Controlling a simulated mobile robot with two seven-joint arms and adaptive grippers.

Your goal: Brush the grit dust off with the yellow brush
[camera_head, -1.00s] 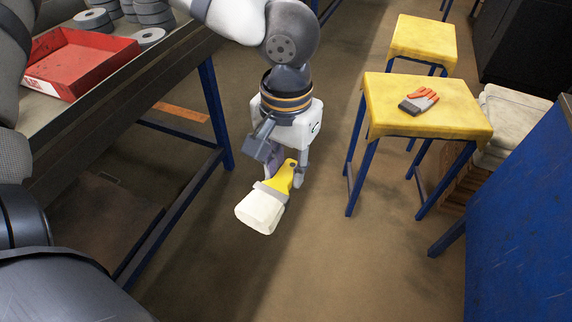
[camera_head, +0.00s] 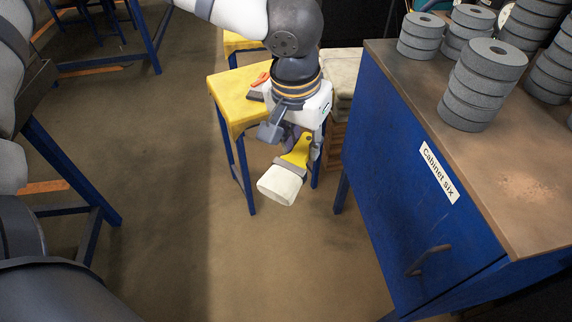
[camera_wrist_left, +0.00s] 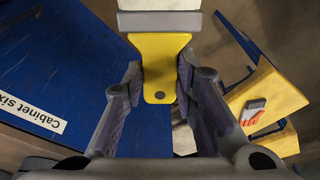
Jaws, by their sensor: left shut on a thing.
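The yellow brush (camera_head: 295,158) has a yellow handle, a grey band and pale bristles (camera_head: 281,185). My left gripper (camera_head: 300,150) is shut on its handle and holds it in the air, bristles down and tilted to the left. In the left wrist view the brush's yellow handle (camera_wrist_left: 160,70) sits between the two fingers (camera_wrist_left: 158,95). A reddish-brown patch of grit dust (camera_head: 530,187) lies on the top of the blue cabinet (camera_head: 400,165), to the right of the brush and apart from it. My right gripper is not in view.
Several stacks of grey flap discs (camera_head: 484,85) stand on the cabinet top, behind the dust. The cabinet bears a "Cabinet six" label (camera_head: 439,172) and a handle (camera_head: 428,260). A yellow-topped stool (camera_head: 232,98) is behind my gripper.

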